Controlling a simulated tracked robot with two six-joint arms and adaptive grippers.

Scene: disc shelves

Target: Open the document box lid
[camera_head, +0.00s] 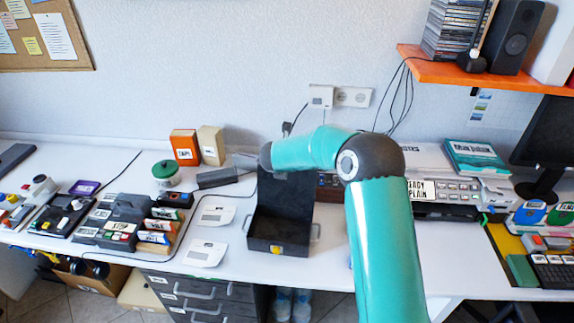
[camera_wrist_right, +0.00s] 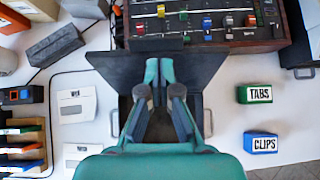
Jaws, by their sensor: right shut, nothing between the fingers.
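The document box (camera_head: 278,246) is a dark grey case with a yellow latch on its front, standing on the white desk in the head view. Its lid (camera_head: 297,197) stands raised at the back, and the dark inside of the box shows. In the right wrist view the lid (camera_wrist_right: 205,72) is a dark panel behind and beside my fingers. My right gripper (camera_wrist_right: 166,70) is shut and empty, with its tips close to the lid; I cannot tell whether they touch. My own arm hides part of the lid in the head view. My left gripper is not in view.
A mixer panel with sliders (camera_wrist_right: 205,22) stands close behind the lid. Tabs (camera_wrist_right: 257,93) and clips (camera_wrist_right: 261,142) boxes lie to the right in the wrist view. An orange shelf (camera_head: 450,73) hangs above.

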